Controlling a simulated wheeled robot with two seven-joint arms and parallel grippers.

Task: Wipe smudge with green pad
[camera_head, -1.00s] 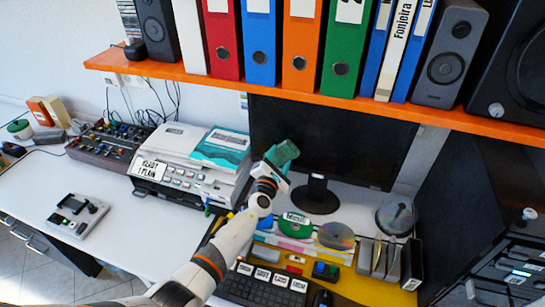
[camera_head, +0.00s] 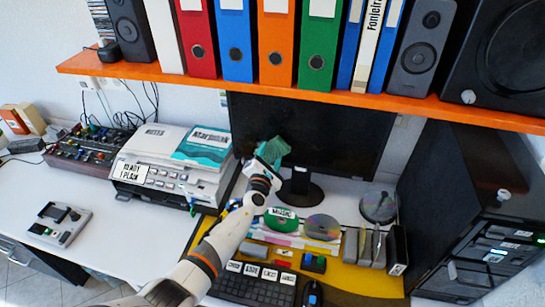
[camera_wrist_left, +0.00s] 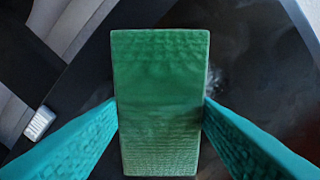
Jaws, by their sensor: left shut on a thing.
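My left gripper (camera_head: 266,163) is shut on the green pad (camera_head: 275,148) in front of the left part of the black monitor screen (camera_head: 345,140). In the left wrist view the pad (camera_wrist_left: 160,95) stands between the two teal fingers and covers the middle of the picture. A faint pale smudge (camera_wrist_left: 214,80) shows on the dark surface just right of the pad; part of it may lie hidden behind the pad. I cannot tell whether the pad touches the screen. My right gripper is not in view.
An orange shelf (camera_head: 300,92) with binders and speakers runs above the monitor. A printer (camera_head: 165,160) stands left of my arm. Discs, including a green one (camera_head: 282,222), lie below the screen. A keyboard (camera_head: 250,288) is at the front. The white desk at left has free room.

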